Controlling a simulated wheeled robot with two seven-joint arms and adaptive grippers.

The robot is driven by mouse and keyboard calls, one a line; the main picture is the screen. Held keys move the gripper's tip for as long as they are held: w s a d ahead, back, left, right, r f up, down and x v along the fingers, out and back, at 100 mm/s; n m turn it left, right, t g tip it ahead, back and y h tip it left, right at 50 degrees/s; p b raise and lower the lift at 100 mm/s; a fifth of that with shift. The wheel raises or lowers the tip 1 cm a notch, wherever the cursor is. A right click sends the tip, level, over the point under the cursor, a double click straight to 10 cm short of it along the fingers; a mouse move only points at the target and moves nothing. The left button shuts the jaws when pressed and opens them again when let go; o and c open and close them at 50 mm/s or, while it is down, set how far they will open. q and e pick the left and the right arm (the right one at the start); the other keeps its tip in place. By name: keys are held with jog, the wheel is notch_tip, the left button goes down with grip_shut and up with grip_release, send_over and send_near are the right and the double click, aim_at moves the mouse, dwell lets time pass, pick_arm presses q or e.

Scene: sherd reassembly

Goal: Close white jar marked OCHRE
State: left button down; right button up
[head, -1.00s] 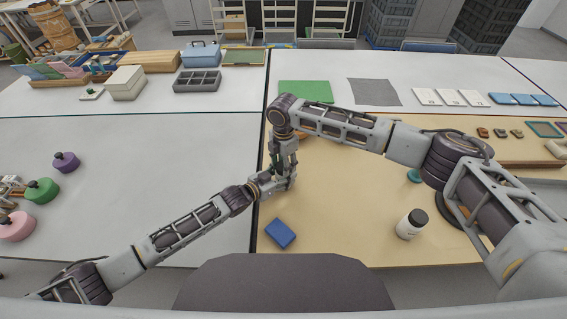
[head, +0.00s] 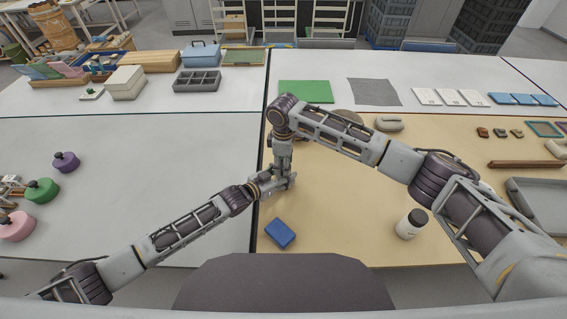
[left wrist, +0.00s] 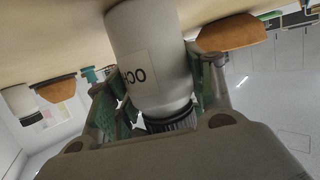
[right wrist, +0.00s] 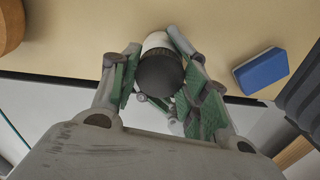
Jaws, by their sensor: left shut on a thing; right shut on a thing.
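A white jar (left wrist: 148,50) with a label reading "OC…" is held in my left gripper (head: 277,184), whose fingers close around its body in the left wrist view. The rest of the label is turned out of sight. A dark ribbed lid (right wrist: 160,72) sits on the jar's mouth; it also shows in the left wrist view (left wrist: 171,122). My right gripper (right wrist: 160,65) is shut on the lid from above. I cannot tell how tightly the lid is seated. In the head view the two grippers meet and mostly hide the jar.
Another white jar with a black lid (head: 410,225) stands on the tan mat's right. A blue block (head: 280,233) lies near the front edge. A grey tray (head: 540,200) lies at right. The mat between the grippers and the second jar looks clear.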

jog(key=shift+m, duration=0.3)
jog(key=o, duration=1.2)
jog(key=shift+r, duration=0.1)
jog(key=shift+r, duration=5.9)
pick_arm(q)
jog(key=c, duration=0.5)
grip_release()
